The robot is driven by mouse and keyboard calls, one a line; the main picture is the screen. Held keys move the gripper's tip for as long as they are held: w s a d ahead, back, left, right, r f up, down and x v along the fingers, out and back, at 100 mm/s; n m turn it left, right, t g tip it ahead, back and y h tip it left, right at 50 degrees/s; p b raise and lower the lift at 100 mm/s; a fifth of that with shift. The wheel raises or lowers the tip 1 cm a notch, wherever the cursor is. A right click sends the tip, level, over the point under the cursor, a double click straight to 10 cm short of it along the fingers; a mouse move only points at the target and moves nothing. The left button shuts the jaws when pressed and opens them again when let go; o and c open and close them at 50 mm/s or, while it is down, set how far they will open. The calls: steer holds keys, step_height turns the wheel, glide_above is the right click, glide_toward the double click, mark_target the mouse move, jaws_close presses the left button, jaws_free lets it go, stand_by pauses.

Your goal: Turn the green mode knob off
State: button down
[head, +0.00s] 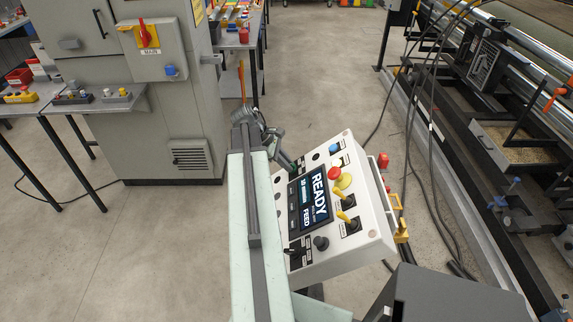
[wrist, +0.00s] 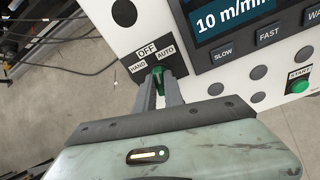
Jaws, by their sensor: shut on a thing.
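The green mode knob (wrist: 158,73) sits at the edge of a white control panel (wrist: 108,22), below a dark label plate (wrist: 146,58) that reads HAND, OFF and AUTO. My gripper (wrist: 159,82) is shut on the knob, with one finger on each side of it. The fingers hide much of the knob, so I cannot tell clearly which mark it points to. In the head view the control panel (head: 357,258) stands tilted beside my arm, and the knob is hidden there.
The panel's screen (head: 309,197) reads READY. Yellow-handled levers (head: 346,218), a red mushroom button (head: 334,173) and a blue button (head: 333,148) are close by. A green START button (wrist: 299,86) is at the right.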

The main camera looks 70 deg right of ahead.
steer(key=shift+a+f+n+y, duration=0.15)
steer(key=shift+n+y, duration=0.15)
steer(key=shift+n, duration=0.8)
steer(key=shift+s, duration=0.1)
steer(key=c, duration=1.4)
jaws_free()
steer(key=shift+c, duration=0.2)
steer(key=shift+d, duration=0.3)
steer(key=p+v, duration=0.6)
steer(key=v, duration=0.2)
steer(key=shift+p, duration=0.35)
